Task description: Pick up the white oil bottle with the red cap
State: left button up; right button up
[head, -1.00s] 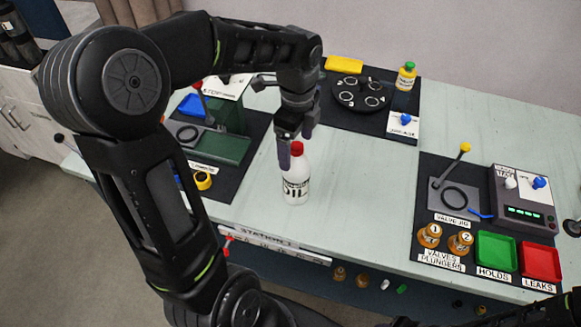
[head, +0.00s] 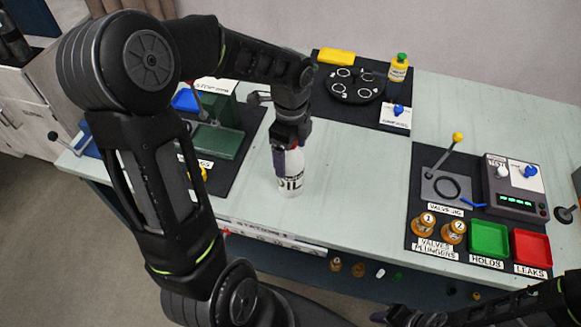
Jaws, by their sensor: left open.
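The white oil bottle (head: 290,183) stands upright on the pale green table, near its front edge, with part of its black "OIL" lettering showing. Its red cap and upper part are hidden behind my left gripper. My left gripper (head: 280,163) points down at the bottle's top, with its fingers open around or just in front of the upper bottle; I cannot tell whether they touch it. Part of my right arm shows dark at the bottom right, and its end (head: 408,317) is cut off by the lower edge, so its jaws cannot be made out.
A green press-like fixture (head: 215,138) stands left of the bottle. A black round holder (head: 355,86) and a yellow bottle with a green cap (head: 398,68) are at the back. A valve jig (head: 447,187), green tray (head: 489,239) and red tray (head: 531,247) are right. The table's middle is clear.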

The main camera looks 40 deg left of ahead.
pick_arm(q)
notch_tip(320, 180, down, 2)
jog(key=shift+f, duration=0.25)
jog(key=shift+c, duration=0.3)
grip_shut()
dwell(0.9)
